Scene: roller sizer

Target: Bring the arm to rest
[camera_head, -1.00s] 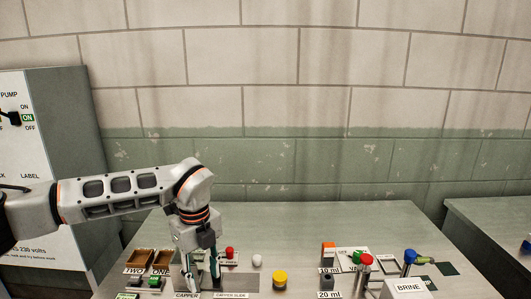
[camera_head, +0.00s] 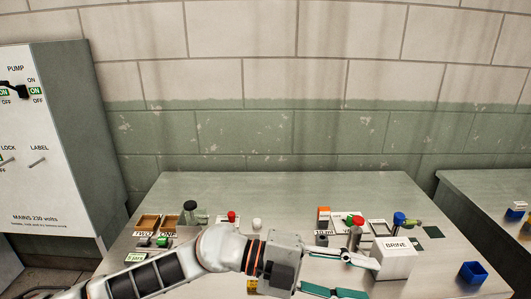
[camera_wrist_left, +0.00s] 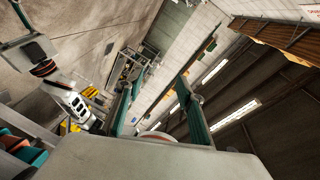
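My left arm (camera_head: 150,278) comes in from the lower left of the head view and reaches low across the bench front. Its gripper (camera_head: 368,279) points right, with its two green-lined fingers spread apart and nothing between them. The fingertips are close to the white BRINE box (camera_head: 397,262); I cannot tell whether they touch. The left wrist view shows the same open, empty fingers (camera_wrist_left: 155,90).
The bench (camera_head: 290,205) carries brown trays (camera_head: 147,223), a dark-capped jar (camera_head: 191,212), a red-topped post (camera_head: 356,232) and a blue-topped post (camera_head: 399,224). A blue bin (camera_head: 472,273) stands at right. The pump cabinet (camera_head: 90,130) is at left. The bench's back strip is clear.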

